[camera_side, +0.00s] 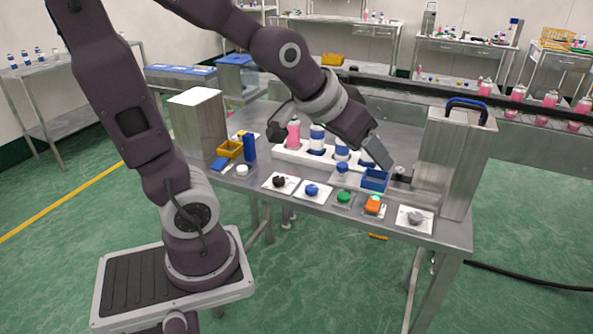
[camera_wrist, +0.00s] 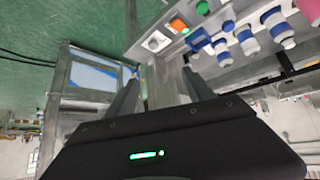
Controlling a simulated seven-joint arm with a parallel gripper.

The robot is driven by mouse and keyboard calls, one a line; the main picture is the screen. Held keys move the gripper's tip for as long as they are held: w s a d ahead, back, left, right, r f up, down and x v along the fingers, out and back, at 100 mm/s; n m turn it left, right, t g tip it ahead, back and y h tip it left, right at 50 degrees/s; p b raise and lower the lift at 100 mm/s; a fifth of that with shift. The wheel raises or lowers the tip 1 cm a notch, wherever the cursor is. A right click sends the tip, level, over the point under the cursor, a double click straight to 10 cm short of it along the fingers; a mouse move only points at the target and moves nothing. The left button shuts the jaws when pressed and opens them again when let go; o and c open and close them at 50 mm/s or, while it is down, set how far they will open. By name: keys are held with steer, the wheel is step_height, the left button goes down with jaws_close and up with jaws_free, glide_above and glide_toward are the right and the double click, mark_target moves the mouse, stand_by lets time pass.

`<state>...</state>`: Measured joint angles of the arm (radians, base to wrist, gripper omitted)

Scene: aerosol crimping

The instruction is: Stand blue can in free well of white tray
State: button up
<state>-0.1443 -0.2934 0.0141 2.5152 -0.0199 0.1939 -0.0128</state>
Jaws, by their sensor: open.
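The white tray (camera_side: 280,150) stands at the back of the steel table. A pink can (camera_side: 293,134) is at its left, with blue-and-white cans (camera_side: 317,137) to the right; my arm partly covers the row. I cannot make out a free well. A plain blue upright cylinder (camera_side: 249,147) stands left of the tray, and a small blue-and-white can (camera_side: 342,170) stands in front of it; I cannot tell which is the blue can. My gripper (camera_side: 380,155) is open above the right part of the table. In the wrist view its fingers (camera_wrist: 160,80) are apart with no can between them.
A blue open box (camera_side: 374,180) is close under my gripper. A tall steel housing with a blue handle (camera_side: 465,106) stands at the right, another steel block (camera_side: 200,128) at the left. Pads with small black, blue, green, orange (camera_side: 373,205) and grey parts line the front edge.

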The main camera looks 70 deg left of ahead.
steer(key=s+d+r+m+g+h, duration=0.1)
steer(key=s+d, duration=0.3)
steer(key=s, duration=1.1)
steer(key=shift+s+d+m+g, duration=0.2)
steer(key=shift+d+m+g, duration=0.15)
steer(key=shift+m+g, duration=0.4)
steer(key=shift+r, duration=0.1)
